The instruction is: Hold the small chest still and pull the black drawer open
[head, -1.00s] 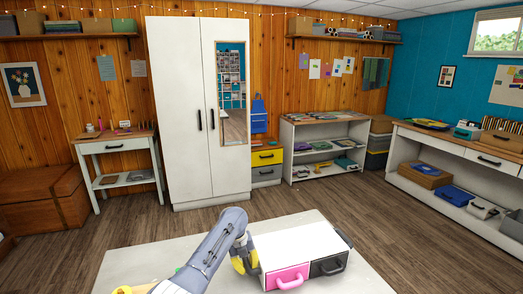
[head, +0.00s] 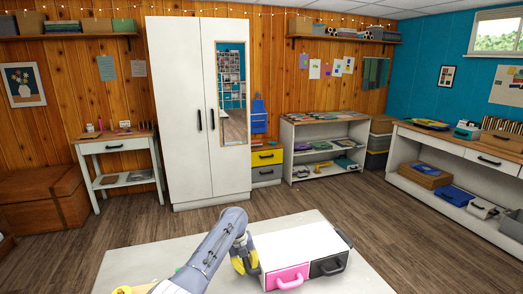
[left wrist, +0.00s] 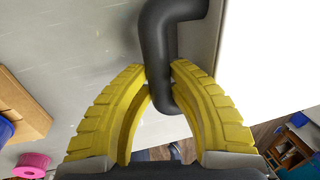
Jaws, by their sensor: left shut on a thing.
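The small chest (head: 300,240) is a white box on the pale table (head: 190,245). Its front has a pink drawer (head: 281,278) on the left and the black drawer (head: 328,257) on the right, each with a loop handle; both look closed. My left gripper (head: 247,263) is at the chest's left side. In the left wrist view its yellow fingers (left wrist: 161,92) are shut on a dark side handle (left wrist: 157,45) of the chest. A similar handle (head: 344,237) shows on the chest's right side. My right gripper is not in view.
A pink roll (left wrist: 32,162) and a brown tray (left wrist: 32,112) show at the left in the left wrist view. A cabinet (head: 190,110) and shelves stand well back across the floor.

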